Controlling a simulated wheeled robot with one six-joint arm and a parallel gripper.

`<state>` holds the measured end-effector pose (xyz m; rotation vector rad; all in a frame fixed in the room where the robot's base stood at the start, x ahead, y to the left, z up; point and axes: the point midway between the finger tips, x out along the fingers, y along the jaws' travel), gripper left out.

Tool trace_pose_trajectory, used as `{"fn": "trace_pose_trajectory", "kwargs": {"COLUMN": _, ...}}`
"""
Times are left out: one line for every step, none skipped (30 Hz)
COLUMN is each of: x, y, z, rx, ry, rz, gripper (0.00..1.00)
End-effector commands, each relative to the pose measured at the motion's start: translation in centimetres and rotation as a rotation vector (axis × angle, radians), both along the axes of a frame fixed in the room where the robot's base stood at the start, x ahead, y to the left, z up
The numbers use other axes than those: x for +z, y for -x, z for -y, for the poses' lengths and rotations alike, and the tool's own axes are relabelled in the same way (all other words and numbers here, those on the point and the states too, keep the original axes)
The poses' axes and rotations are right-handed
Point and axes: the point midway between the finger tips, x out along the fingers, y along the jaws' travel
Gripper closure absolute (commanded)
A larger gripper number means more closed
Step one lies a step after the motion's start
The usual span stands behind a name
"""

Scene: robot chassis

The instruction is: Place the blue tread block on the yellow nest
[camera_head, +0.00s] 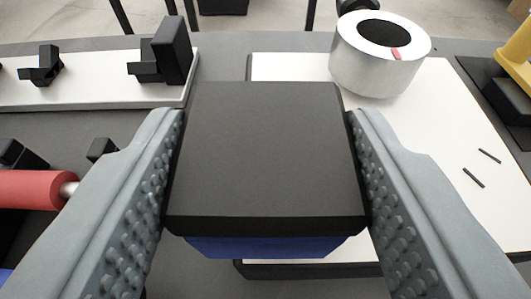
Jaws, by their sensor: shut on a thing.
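My gripper (265,190) is shut on a block with a black square top, its two grey studded fingers pressing on the left and right sides. A strip of blue (265,246) shows below the black top, so this appears to be the blue tread block. The block is in the middle of the view and hides what lies directly under it. I cannot tell its height above the surface. A yellow piece (518,50) shows at the right edge, cut off by the frame; I cannot tell whether it is the yellow nest.
A white board (440,150) lies behind and right of the block, with a silver ring (375,70) standing on it. A white strip (100,95) with black brackets is at the upper left. A red roller (30,190) is at the left. Grey surface (215,60) shows between.

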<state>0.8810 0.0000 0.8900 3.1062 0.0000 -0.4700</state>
Motion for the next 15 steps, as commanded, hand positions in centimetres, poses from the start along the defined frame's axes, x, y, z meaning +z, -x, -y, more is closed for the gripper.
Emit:
{"fn": "trace_pose_trajectory", "kwargs": {"x": 0.1, "y": 0.0, "z": 0.0, "rx": 0.0, "ry": 0.0, "rz": 0.001, "gripper": 0.79}}
{"fn": "trace_pose_trajectory", "kwargs": {"x": 0.2, "y": 0.0, "z": 0.0, "rx": 0.0, "ry": 0.0, "rz": 0.001, "gripper": 0.79}}
{"fn": "trace_pose_trajectory", "kwargs": {"x": 0.5, "y": 0.0, "z": 0.0, "rx": 0.0, "ry": 0.0, "rz": 0.001, "gripper": 0.79}}
{"fn": "trace_pose_trajectory", "kwargs": {"x": 0.8, "y": 0.0, "z": 0.0, "rx": 0.0, "ry": 0.0, "rz": 0.002, "gripper": 0.79}}
{"fn": "trace_pose_trajectory", "kwargs": {"x": 1.1, "y": 0.0, "z": 0.0, "rx": 0.0, "ry": 0.0, "rz": 0.002, "gripper": 0.79}}
{"fn": "trace_pose_trajectory", "kwargs": {"x": 1.6, "y": 0.0, "z": 0.0, "rx": 0.0, "ry": 0.0, "rz": 0.002, "gripper": 0.79}}
{"fn": "trace_pose_trajectory", "kwargs": {"x": 2.1, "y": 0.0, "z": 0.0, "rx": 0.0, "ry": 0.0, "rz": 0.003, "gripper": 0.79}}
{"fn": "trace_pose_trajectory", "kwargs": {"x": 2.7, "y": 0.0, "z": 0.0, "rx": 0.0, "ry": 0.0, "rz": 0.003, "gripper": 0.79}}
{"fn": "trace_pose_trajectory", "kwargs": {"x": 3.4, "y": 0.0, "z": 0.0, "rx": 0.0, "ry": 0.0, "rz": 0.003, "gripper": 0.79}}
{"fn": "trace_pose_trajectory", "kwargs": {"x": 4.0, "y": 0.0, "z": 0.0, "rx": 0.0, "ry": 0.0, "rz": 0.005, "gripper": 0.79}}
{"fn": "trace_pose_trajectory", "kwargs": {"x": 4.6, "y": 0.0, "z": 0.0, "rx": 0.0, "ry": 0.0, "rz": 0.004, "gripper": 0.79}}
{"fn": "trace_pose_trajectory", "kwargs": {"x": 5.3, "y": 0.0, "z": 0.0, "rx": 0.0, "ry": 0.0, "rz": 0.003, "gripper": 0.79}}
{"fn": "trace_pose_trajectory", "kwargs": {"x": 5.8, "y": 0.0, "z": 0.0, "rx": 0.0, "ry": 0.0, "rz": 0.003, "gripper": 0.79}}
{"fn": "trace_pose_trajectory", "kwargs": {"x": 6.4, "y": 0.0, "z": 0.0, "rx": 0.0, "ry": 0.0, "rz": 0.003, "gripper": 0.79}}
{"fn": "trace_pose_trajectory", "kwargs": {"x": 7.1, "y": 0.0, "z": 0.0, "rx": 0.0, "ry": 0.0, "rz": 0.003, "gripper": 0.79}}
